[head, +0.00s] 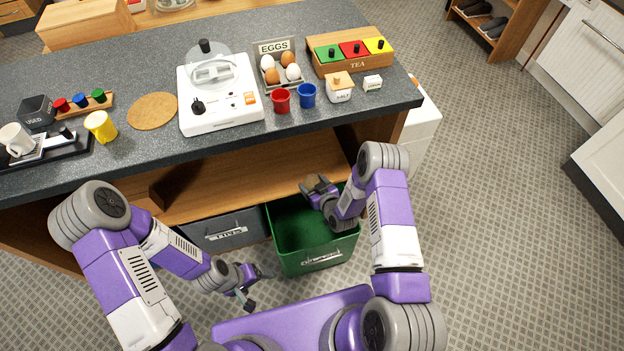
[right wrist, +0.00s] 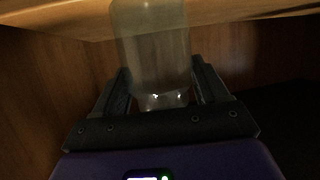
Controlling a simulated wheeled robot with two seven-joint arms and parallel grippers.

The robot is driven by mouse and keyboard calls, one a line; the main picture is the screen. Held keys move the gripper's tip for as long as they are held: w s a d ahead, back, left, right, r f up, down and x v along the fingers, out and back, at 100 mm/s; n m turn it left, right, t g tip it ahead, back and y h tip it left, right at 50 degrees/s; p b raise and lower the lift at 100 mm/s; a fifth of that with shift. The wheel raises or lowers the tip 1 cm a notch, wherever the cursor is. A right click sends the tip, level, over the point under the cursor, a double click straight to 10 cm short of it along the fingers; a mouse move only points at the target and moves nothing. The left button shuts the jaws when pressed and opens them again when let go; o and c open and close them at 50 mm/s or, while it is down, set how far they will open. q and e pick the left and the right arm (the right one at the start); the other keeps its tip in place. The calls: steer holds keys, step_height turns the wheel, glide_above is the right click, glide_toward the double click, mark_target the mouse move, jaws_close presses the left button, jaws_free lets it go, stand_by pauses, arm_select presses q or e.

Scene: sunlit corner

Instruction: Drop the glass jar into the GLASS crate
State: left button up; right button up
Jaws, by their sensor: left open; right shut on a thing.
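The clear glass jar (right wrist: 152,45) stands between the fingers of my right gripper (right wrist: 155,92) in the right wrist view. In the head view, my right gripper (head: 313,184) is above the back part of the green crate (head: 302,267), near the lower wooden shelf; the jar is hard to make out there. The crate's front label is too small to read surely, and its visible inside looks empty. A grey crate (head: 205,240) stands left of it, also with a label I cannot read surely. My left gripper (head: 257,285) is open and empty, low in front of the crates.
The lower shelf (head: 250,180) lies just behind the crates, under the dark counter (head: 150,70). On the counter are a white machine (head: 220,95), red cup (head: 281,100), blue cup (head: 308,95), yellow mug (head: 101,126) and egg tray (head: 280,72).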

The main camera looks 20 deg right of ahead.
steer(key=shift+f+b, duration=2.05)
steer(key=shift+f, duration=0.8)
steer(key=o, duration=1.2)
steer(key=shift+s, duration=0.1)
steer(key=p+v, duration=0.3)
steer(key=v, duration=0.4)
steer(key=shift+s+r, duration=0.15)
steer(key=shift+s, duration=0.05)
steer(key=shift+d, duration=0.1)
